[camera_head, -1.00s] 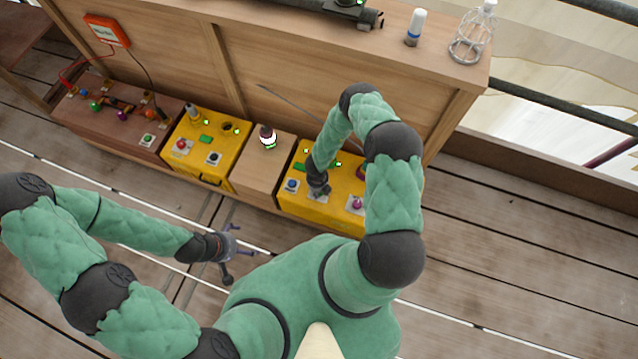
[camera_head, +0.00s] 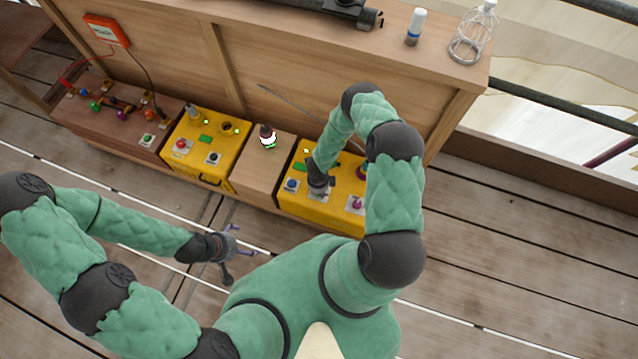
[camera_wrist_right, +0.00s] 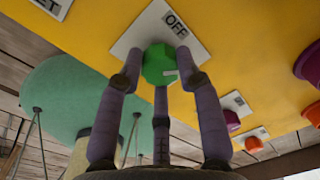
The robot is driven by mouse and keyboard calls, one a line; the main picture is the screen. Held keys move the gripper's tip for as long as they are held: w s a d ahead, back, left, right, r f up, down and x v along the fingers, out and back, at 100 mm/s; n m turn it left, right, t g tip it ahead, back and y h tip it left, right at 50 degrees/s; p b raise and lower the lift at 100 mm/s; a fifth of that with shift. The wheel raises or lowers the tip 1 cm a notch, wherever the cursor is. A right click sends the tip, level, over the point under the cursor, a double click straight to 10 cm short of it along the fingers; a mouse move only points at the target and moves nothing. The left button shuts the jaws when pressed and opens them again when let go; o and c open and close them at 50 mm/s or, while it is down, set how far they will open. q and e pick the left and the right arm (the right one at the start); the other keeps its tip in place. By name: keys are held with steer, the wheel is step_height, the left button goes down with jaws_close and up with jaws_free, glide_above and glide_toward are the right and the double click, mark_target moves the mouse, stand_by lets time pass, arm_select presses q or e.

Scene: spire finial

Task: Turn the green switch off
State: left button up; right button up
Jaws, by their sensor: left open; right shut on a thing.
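The green switch (camera_wrist_right: 160,64) is a faceted green knob on a white plate marked OFF (camera_wrist_right: 174,22), set in a yellow panel. In the right wrist view the three fingers of my right gripper close around the knob and touch its sides. In the head view my right gripper (camera_head: 318,191) is at the front of the right yellow box (camera_head: 325,212), and hides the green switch. A small light mark on the knob faces right. My left gripper (camera_head: 232,255) is open and empty above the deck, left of my body.
Blue (camera_head: 291,185) and magenta (camera_head: 356,203) knobs flank my right gripper. A wooden block (camera_head: 262,168) with a dark-topped bulb stands left, then another yellow box (camera_head: 206,145). A wooden cabinet (camera_head: 300,60) rises behind. The deck in front is free.

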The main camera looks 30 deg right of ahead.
steer(key=n, duration=0.3)
steer(key=shift+n, duration=2.2)
steer(key=o, duration=1.1)
steer(key=shift+o, duration=0.2)
step_height(320, 180, up, 12)
steer(key=shift+s, duration=0.2)
